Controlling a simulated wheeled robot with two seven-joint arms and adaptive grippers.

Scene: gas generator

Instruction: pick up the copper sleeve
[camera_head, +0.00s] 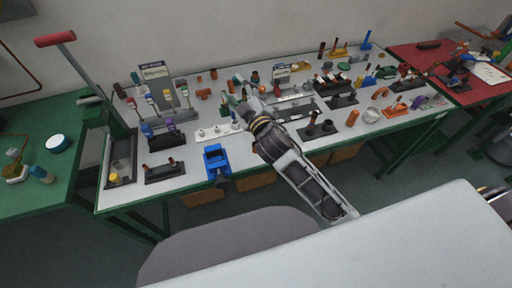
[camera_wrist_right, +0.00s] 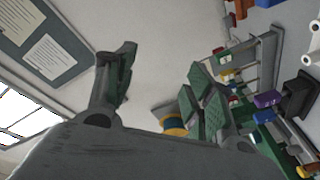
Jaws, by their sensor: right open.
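My right arm reaches in from the lower right in the head view, and its gripper (camera_head: 241,99) is over the middle of the white workbench (camera_head: 246,146). In the right wrist view its two fingers (camera_wrist_right: 160,88) stand wide apart, with nothing held between them. Several small copper or orange-brown parts stand on the bench, among them an upright one (camera_head: 255,77) just beyond the gripper and another (camera_head: 213,74) farther left. They are too small to tell which is the copper sleeve. My left gripper is not in view.
A blue vise (camera_head: 216,161) sits at the bench's front edge. A rack with coloured knobs (camera_head: 163,104), a white strip with pegs (camera_head: 218,131) and dark holders (camera_head: 318,130) crowd around the gripper. A tall red-handled press (camera_head: 82,70) stands at the left.

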